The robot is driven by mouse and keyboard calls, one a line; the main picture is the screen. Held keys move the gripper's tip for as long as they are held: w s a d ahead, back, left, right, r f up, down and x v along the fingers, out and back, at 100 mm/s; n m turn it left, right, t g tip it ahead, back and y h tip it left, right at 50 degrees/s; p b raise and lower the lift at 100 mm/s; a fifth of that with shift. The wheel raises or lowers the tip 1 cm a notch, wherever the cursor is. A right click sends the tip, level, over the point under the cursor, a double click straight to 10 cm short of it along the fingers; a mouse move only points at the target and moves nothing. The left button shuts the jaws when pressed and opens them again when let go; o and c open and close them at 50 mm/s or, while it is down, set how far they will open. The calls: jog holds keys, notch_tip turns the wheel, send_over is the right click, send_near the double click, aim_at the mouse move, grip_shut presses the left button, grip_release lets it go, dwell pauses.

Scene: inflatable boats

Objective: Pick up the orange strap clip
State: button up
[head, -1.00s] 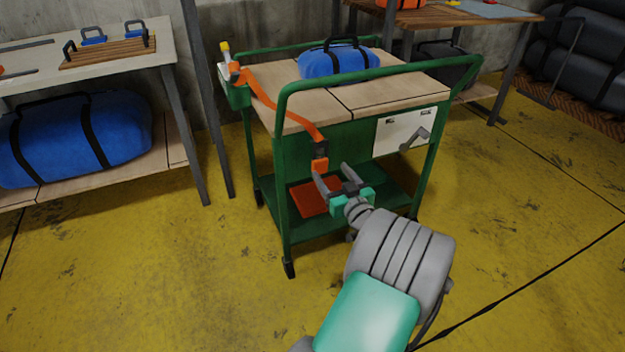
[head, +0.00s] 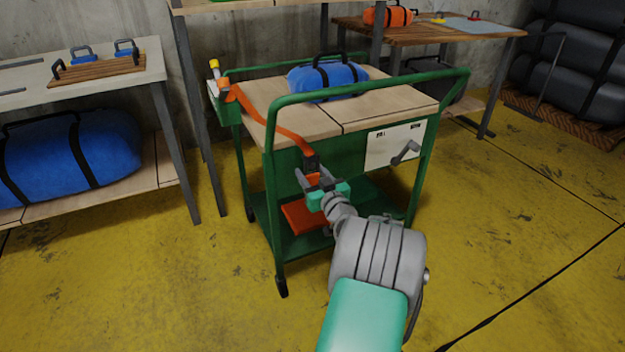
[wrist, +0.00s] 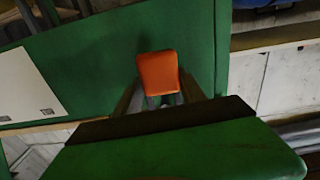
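The orange strap clip (head: 313,181) hangs at the lower end of an orange strap (head: 272,122), below a dark buckle (head: 311,162), in front of the green cart's side. In the wrist view the clip (wrist: 158,72) shows as an orange block in the middle. My gripper (head: 310,176) is at the clip, with one grey finger on each side of it. In the wrist view my gripper (wrist: 160,88) looks open around the clip; whether the fingers touch it is unclear.
The green cart (head: 372,83) carries a blue bag (head: 328,78) on its wooden top. A red-orange flat thing (head: 303,217) lies on its lower shelf. A white panel with a handle (head: 395,145) is on its side. A workbench (head: 85,82) stands left. Yellow floor around is clear.

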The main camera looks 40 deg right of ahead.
grip_shut()
jog(key=shift+r, duration=0.1)
dwell(0.3)
jog(key=shift+r+p, duration=0.25)
jog(key=shift+p, duration=0.05)
jog(key=p+v, duration=0.3)
jog(key=v, duration=1.5)
